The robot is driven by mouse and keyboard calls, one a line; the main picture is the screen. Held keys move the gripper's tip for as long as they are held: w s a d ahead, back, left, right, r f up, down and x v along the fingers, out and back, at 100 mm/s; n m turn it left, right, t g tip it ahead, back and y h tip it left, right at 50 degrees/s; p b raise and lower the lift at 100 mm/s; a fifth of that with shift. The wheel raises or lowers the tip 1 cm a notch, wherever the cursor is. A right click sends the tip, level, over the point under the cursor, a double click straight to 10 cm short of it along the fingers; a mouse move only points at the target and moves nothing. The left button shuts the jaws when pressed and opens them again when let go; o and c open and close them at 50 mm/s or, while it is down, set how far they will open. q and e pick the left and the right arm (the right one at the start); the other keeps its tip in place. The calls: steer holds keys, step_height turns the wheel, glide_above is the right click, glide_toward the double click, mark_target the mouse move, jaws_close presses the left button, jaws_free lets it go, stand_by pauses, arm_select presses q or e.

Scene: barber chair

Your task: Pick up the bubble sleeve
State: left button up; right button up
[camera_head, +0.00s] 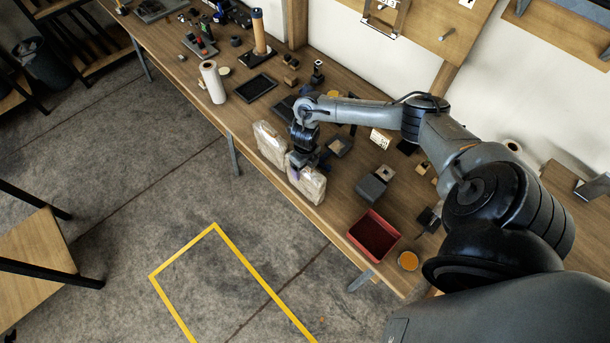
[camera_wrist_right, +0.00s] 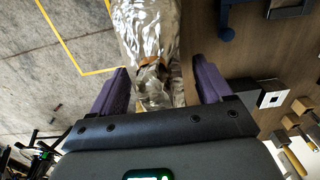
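Two clear, shiny plastic-wrapped packages that look like bubble sleeves are at the front edge of the wooden workbench. One bubble sleeve (camera_head: 308,184) is just below my right gripper (camera_head: 299,169); the other package (camera_head: 269,143) is to its left. In the right wrist view, a crinkled clear sleeve (camera_wrist_right: 150,35) with brownish contents extends between the two purple fingers of my right gripper (camera_wrist_right: 163,78). The fingers are spread wide, with visible gaps to the sleeve on both sides. My left gripper is not in view.
A red bin (camera_head: 374,236) and an orange-topped round container (camera_head: 408,261) are at the bench's near right end. A grey box (camera_head: 372,187) lies right of the gripper. A white roll (camera_head: 212,82) stands further left. Floor in front of the bench is open, with yellow tape (camera_head: 181,250).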

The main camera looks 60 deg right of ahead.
steer(key=c, duration=1.1)
steer(key=shift+r, duration=0.15)
